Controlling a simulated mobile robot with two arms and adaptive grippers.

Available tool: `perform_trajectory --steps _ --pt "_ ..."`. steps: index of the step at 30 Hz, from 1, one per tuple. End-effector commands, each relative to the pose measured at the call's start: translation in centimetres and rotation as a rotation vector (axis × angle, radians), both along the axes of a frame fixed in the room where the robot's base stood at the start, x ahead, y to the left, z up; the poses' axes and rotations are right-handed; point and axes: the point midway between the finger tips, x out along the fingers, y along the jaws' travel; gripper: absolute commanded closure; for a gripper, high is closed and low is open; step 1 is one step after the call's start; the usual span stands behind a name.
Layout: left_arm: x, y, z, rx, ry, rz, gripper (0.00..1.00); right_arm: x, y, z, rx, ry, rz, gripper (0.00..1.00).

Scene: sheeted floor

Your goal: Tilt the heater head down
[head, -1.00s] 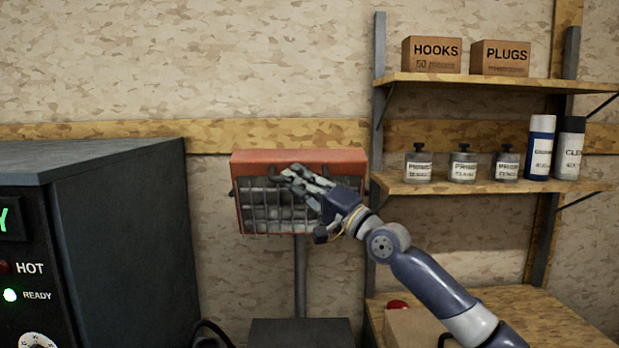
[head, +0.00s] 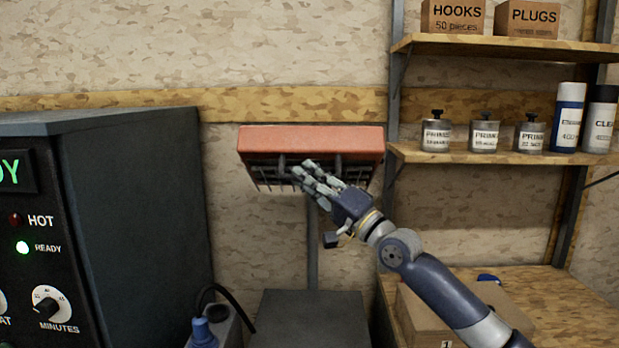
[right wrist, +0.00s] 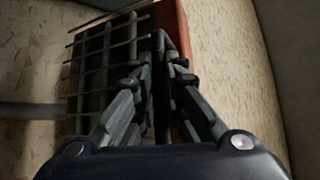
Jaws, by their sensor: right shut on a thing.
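The heater head (head: 311,140) is a red box with a dark wire grille (head: 268,177) on its front. It sits on a grey upright pole (head: 312,245). Its red top shows broadly and the grille is strongly foreshortened, so the head is tilted downward. My right gripper (head: 303,173) is at the grille side, below the red top, shut on a dark bar of the heater head. In the right wrist view the bar (right wrist: 159,85) lies between the fingers, with the grille (right wrist: 105,50) to the left. My left gripper is out of view.
A large dark oven-like cabinet (head: 140,215) stands at the left. At the right, shelves (head: 510,157) hold boxes, jars and spray cans. A carton (head: 415,318) sits on the wooden bench (head: 560,300). A grey box (head: 308,320) is below the pole.

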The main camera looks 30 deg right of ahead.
Motion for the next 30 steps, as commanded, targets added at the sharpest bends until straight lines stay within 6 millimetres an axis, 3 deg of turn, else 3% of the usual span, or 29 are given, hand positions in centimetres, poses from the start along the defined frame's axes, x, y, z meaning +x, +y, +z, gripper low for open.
perform_trajectory --steps 5,16,17,19,30 --pt "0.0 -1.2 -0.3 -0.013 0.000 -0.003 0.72 0.1 0.1 -0.6 -0.001 0.006 0.002 1.00" --pt "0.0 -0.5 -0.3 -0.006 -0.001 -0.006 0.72 0.1 0.2 -0.8 -0.003 0.011 0.003 1.00" --pt "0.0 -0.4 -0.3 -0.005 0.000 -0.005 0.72 0.1 0.2 -0.8 -0.003 0.011 0.003 0.85" --pt "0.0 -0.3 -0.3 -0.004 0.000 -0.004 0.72 0.1 0.2 -0.8 -0.003 0.011 0.003 0.69" --pt "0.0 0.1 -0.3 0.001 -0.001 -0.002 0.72 0.0 0.0 -0.4 -0.001 0.002 0.001 0.69"
